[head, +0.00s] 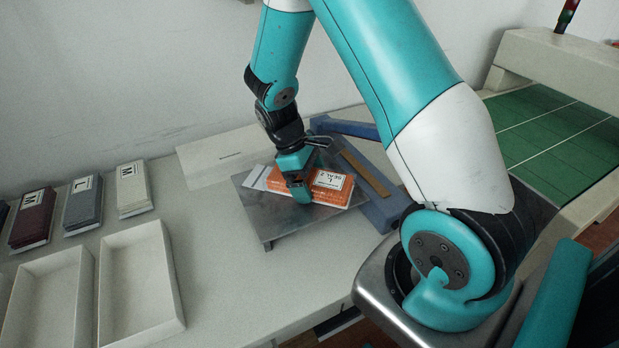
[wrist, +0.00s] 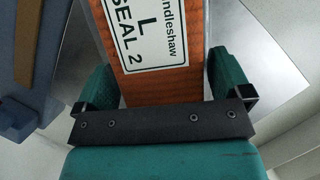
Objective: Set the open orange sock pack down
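The orange sock pack (head: 330,180) has a white label reading "L" and "SEAL 2". It shows at the metal plate in the head view; whether it rests on the plate or hangs just above it is hard to tell. A pale grey-white piece (head: 257,178) sticks out at its left side. My gripper (head: 298,190) points down over the pack. The pack's lower side is hidden.
The metal plate (head: 285,223) has bare room at its front left. A blue frame with a tan strip (head: 362,172) stands right of it. Empty white trays (head: 140,280) and small labelled packs (head: 132,188) are at the left. A green belt (head: 560,135) is at the right.

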